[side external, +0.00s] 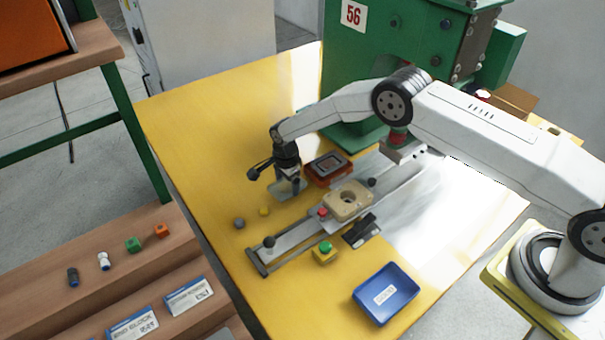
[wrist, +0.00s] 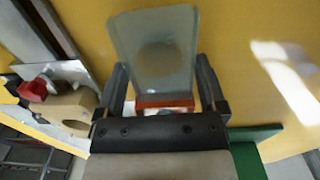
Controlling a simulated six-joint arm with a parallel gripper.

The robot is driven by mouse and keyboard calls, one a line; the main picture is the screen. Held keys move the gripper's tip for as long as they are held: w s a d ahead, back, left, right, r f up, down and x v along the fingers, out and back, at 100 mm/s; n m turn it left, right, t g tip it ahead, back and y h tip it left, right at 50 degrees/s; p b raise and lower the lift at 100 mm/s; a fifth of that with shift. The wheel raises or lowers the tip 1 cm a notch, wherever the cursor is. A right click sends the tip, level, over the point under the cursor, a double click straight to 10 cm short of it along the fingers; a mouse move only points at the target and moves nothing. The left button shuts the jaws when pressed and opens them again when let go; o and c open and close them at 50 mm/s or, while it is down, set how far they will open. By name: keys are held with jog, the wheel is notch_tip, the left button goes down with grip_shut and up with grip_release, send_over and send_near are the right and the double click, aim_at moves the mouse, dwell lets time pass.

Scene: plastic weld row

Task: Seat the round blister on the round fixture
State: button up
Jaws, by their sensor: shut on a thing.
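My gripper (side external: 289,177) is shut on a clear blister (side external: 283,189), held over the yellow table left of the fixtures. In the wrist view the blister (wrist: 155,52) is a translucent flat piece with a faint round shape, between the fingers of my gripper (wrist: 160,85). The round fixture (side external: 341,210) is a beige block with a round hole, on the metal slide to the right of my gripper. It also shows at the left of the wrist view (wrist: 72,106). The blister is apart from it. I cannot tell the blister's exact height above the table.
A red-rimmed holder (side external: 318,177) with a dark rectangular inset lies between my gripper and the green press (side external: 400,50). A red knob (side external: 323,212) and black lever (side external: 361,230) flank the round fixture. A green-button box (side external: 325,254) and blue tray (side external: 362,293) stand in front.

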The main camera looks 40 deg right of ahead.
jog(key=shift+r, duration=0.1)
jog(key=shift+r, duration=2.1)
jog(key=shift+s+d, duration=0.1)
jog(key=shift+d, duration=0.05)
jog(key=shift+s+d+r, duration=0.2)
jog(key=shift+s+d, duration=0.15)
jog(key=shift+d, duration=0.1)
jog(key=s+d+r, duration=0.3)
jog(key=s+d, duration=0.6)
jog(key=s, duration=0.4)
jog(key=shift+r+m, duration=0.4)
jog(key=shift+f, duration=0.2)
jog(key=shift+f, duration=1.55)
